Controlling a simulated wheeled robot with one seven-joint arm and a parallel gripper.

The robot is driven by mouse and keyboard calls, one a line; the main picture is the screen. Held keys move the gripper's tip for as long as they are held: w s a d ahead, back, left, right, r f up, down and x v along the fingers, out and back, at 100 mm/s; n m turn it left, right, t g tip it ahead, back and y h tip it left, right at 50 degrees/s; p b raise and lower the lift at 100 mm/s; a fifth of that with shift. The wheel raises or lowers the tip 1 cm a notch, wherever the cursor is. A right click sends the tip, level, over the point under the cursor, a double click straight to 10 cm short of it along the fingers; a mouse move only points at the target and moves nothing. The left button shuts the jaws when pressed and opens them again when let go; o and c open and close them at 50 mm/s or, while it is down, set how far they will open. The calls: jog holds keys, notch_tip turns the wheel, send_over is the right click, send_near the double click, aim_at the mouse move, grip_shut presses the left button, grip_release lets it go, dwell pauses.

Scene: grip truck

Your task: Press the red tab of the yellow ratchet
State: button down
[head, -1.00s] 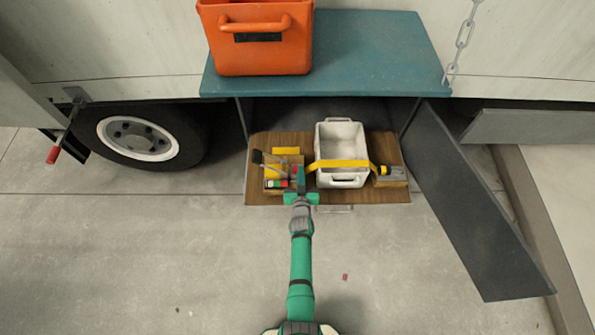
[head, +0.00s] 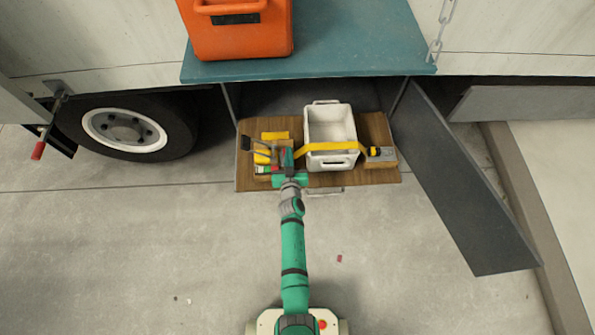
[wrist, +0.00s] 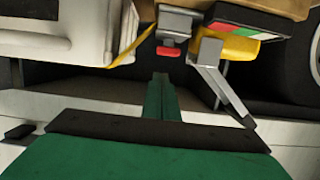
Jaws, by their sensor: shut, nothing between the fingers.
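The yellow ratchet (head: 262,158) sits at the left of a wooden board (head: 385,179), with a grey lever sticking out to the left. In the wrist view its yellow body (wrist: 240,49) and grey lever (wrist: 220,88) show at the upper right. The red tab (wrist: 168,51) is under a grey block beside it; in the head view I cannot make it out clearly. My gripper (head: 287,157) is just right of the ratchet. In the wrist view its shut fingers (wrist: 162,82) point toward the red tab, with a small gap showing in the picture.
A yellow strap (head: 328,147) runs around the white crate (head: 333,161) to a grey and yellow fitting (head: 380,153) on the right. A red and green label (head: 266,169) is near the ratchet. A teal shelf (head: 350,50) overhangs behind; a dark door (head: 460,185) hangs open right.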

jog(key=v, duration=0.9)
jog(key=shift+d, duration=0.25)
jog(key=shift+s+r, duration=0.1)
jog(key=shift+s, duration=0.05)
dwell(0.5)
jog(key=d+r+v, duration=0.1)
jog(key=v, duration=2.3)
jog(key=s+r, duration=1.3)
jog(key=r, duration=0.4)
jog(key=shift+m+h, duration=0.3)
jog(key=shift+h, duration=0.1)
